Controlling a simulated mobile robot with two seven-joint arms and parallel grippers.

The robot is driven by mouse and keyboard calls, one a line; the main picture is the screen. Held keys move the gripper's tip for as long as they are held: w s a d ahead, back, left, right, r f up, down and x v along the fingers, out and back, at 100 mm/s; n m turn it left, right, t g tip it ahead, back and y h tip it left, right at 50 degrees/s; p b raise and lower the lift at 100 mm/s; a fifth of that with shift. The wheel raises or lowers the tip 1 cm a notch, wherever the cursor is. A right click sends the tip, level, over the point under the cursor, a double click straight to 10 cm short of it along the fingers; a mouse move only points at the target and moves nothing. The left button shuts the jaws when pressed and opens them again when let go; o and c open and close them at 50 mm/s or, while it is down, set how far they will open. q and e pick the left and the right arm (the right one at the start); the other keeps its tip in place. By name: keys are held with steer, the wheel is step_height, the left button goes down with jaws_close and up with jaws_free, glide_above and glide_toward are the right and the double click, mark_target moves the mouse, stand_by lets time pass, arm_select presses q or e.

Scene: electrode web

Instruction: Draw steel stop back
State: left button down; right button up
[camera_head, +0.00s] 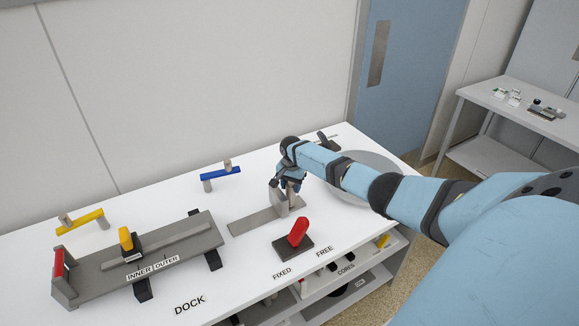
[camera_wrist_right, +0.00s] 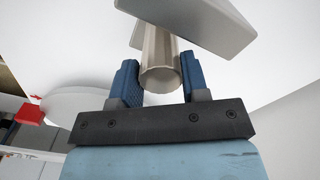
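The grey steel stop (camera_head: 278,201) stands upright on a flat grey plate (camera_head: 252,219) near the middle of the white table. My right gripper (camera_head: 291,184) is at the top of the stop, reaching in from the right. In the right wrist view, a round metal post (camera_wrist_right: 161,62) lies between the two blue fingers of the gripper (camera_wrist_right: 160,82). The pale block of the stop (camera_wrist_right: 205,22) shows beyond the post. My left gripper is not in view.
A red-handled lever (camera_head: 298,232) stands on a dark base just in front. A grey slide rail (camera_head: 175,250) with a yellow handle lies to the left. A blue bar (camera_head: 221,173) stands behind, and a round grey plate (camera_head: 375,165) lies under my right arm.

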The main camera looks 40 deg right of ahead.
steer(key=shift+o, duration=0.4)
steer(key=shift+s+d, duration=0.15)
steer(key=shift+d, duration=0.3)
steer(key=shift+a+r, duration=0.1)
steer(key=shift+r, duration=0.2)
step_height(320, 180, up, 13)
steer(key=shift+r, duration=0.15)
